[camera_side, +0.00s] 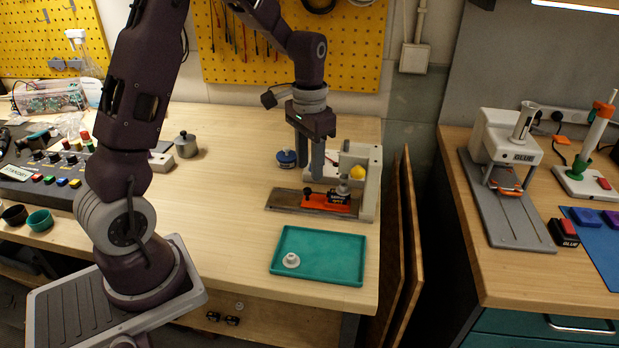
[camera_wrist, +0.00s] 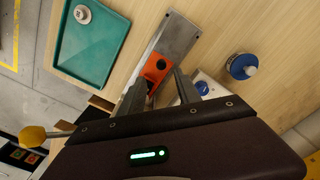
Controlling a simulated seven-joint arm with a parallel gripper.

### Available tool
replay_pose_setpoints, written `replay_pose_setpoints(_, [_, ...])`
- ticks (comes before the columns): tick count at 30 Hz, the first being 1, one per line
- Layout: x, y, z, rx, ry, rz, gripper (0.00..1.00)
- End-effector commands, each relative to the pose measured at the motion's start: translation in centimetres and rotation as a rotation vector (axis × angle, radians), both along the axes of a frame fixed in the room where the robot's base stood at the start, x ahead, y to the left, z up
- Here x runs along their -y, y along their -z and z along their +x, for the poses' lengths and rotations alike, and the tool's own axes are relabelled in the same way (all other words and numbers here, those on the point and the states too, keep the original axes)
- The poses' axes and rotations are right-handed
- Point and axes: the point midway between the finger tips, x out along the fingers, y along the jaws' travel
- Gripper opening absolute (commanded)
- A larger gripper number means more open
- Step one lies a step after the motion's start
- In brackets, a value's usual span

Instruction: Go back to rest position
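My gripper (camera_side: 317,178) points down over the left part of the press fixture in the side view. In the wrist view its two fingers (camera_wrist: 160,82) are spread apart with nothing visibly held between them. Below lies a grey metal plate (camera_side: 285,198) with an orange holder (camera_side: 313,199) on it; the holder also shows near the fingertips in the wrist view (camera_wrist: 155,66). A small black servo-like part (camera_side: 338,197) sits at the holder, just right of the fingers. Whether the fingertips touch anything is hard to tell.
The press (camera_side: 369,185) with a yellow knob (camera_side: 357,172) stands close on the right. A blue-topped round item (camera_side: 286,159) is behind-left. A green tray (camera_side: 330,268) with a white round part (camera_side: 291,260) lies in front. The bench left of the plate is clear.

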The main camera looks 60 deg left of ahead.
Motion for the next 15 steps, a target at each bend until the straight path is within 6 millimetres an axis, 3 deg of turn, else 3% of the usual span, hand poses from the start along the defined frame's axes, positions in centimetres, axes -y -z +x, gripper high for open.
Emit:
replay_pose_setpoints(3, [0.0, -1.0, 0.0, 0.001, 0.000, 0.001, 0.40])
replay_pose_setpoints(11, [0.0, -1.1, 0.0, 0.001, 0.000, 0.000, 0.40])
replay_pose_setpoints(13, [0.6, -2.2, -0.4, 0.018, 0.002, 0.004, 0.40])
replay_pose_setpoints(15, [2.1, -4.8, -1.7, 0.063, 0.003, 0.011, 0.40])
